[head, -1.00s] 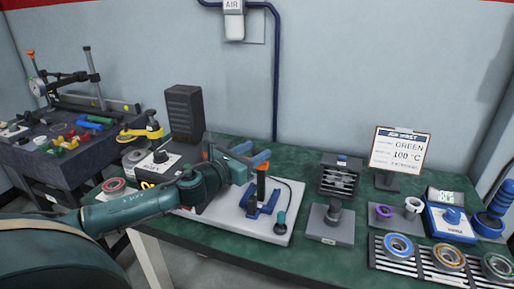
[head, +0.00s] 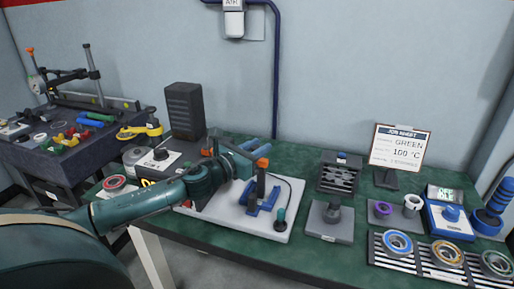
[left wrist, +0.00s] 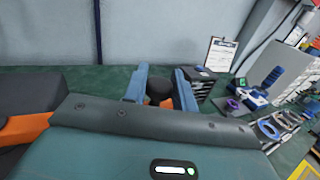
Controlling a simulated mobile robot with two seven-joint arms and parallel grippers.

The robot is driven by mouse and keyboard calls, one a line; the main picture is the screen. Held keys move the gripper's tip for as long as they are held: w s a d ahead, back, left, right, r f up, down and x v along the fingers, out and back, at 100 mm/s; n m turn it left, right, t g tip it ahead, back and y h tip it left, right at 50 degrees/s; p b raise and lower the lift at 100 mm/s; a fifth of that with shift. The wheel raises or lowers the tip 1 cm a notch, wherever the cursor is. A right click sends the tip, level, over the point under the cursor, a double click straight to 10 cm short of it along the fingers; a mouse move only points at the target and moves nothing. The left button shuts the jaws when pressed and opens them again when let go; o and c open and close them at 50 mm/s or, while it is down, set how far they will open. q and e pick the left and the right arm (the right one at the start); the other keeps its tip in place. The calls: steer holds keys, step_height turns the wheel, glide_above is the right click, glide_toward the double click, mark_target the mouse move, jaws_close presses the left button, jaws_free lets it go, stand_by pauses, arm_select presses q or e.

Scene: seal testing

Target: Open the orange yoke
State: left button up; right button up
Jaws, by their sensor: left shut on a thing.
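My left gripper (head: 258,149) reaches over the white base plate (head: 232,222) on the green bench. Its two blue fingers also show in the left wrist view (left wrist: 161,88), closed about a black knob that stands between them. The orange yoke (head: 262,163) shows as a small orange end just below the fingers, at the top of a dark upright on a blue foot (head: 262,203). My gripper and wrist hide most of the yoke, so its angle cannot be told. My right gripper is not in view.
A black tower (head: 184,110) stands behind my wrist. To the right are a grey block with a dark post (head: 330,222), a slotted rack with bearing rings (head: 397,243), a blue device with a display (head: 448,218) and a job sheet (head: 401,147). A cluttered dark table lies left.

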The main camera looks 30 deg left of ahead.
arm_select(q)
jaws_close()
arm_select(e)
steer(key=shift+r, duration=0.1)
